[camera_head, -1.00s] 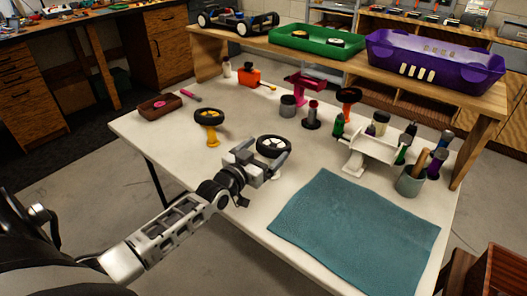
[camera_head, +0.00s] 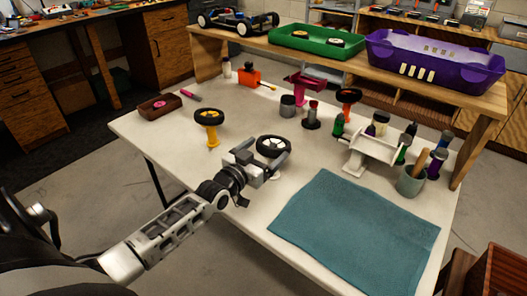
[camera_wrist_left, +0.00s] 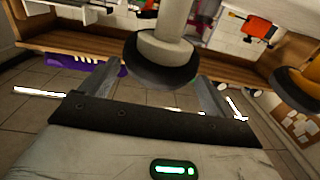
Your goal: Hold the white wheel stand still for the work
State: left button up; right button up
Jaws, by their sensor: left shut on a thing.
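The white wheel stand stands on the pale table in the head view. Its base (camera_head: 277,178) shows below my left gripper (camera_head: 272,151), and a black wheel (camera_head: 274,140) with a light hub sits on top. My left gripper is shut on it, one finger on each side of the wheel; the exact contact is hard to see. In the left wrist view, which looks upside down, the white post (camera_wrist_left: 172,22) and the dark wheel (camera_wrist_left: 160,72) lie between and beyond my fingers (camera_wrist_left: 143,90). My right gripper is not in view.
A yellow wheel stand (camera_head: 211,133) is left of my gripper. A teal mat (camera_head: 355,220) lies at front right. A white cradle (camera_head: 372,147), a tool cup (camera_head: 411,181) and several bottles stand at right. A shelf holds a green tray (camera_head: 317,54) and a purple bin (camera_head: 435,77).

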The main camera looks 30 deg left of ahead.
pick_arm(q)
jog(key=o, duration=0.8)
jog(key=shift+o, duration=0.2)
jog(key=s, duration=1.2)
jog(key=shift+a, duration=0.2)
jog(key=d+f+g, duration=0.1)
jog(key=s+d+f, duration=0.1)
jog(key=d, duration=0.1)
jog(key=d+f+g+h, duration=0.1)
jog(key=shift+s+d+m+g, duration=0.15)
jog(key=shift+d+m+g, duration=0.15)
jog(key=shift+d+m, duration=0.1)
jog(key=s+d+f+g+y, duration=0.1)
jog(key=s+d+g, duration=0.45)
jog(key=s, duration=0.35)
jog(key=s+d+f+g, duration=0.2)
jog(key=s+d+g, duration=0.3)
jog(key=s, duration=0.4)
jog(key=w+d+f+m+t+h, duration=0.1)
jog(key=w+d+f+t+h, duration=0.1)
jog(key=w+d+f+t, duration=0.3)
jog(key=shift+w+f, duration=0.5)
jog(key=shift+w, duration=0.35)
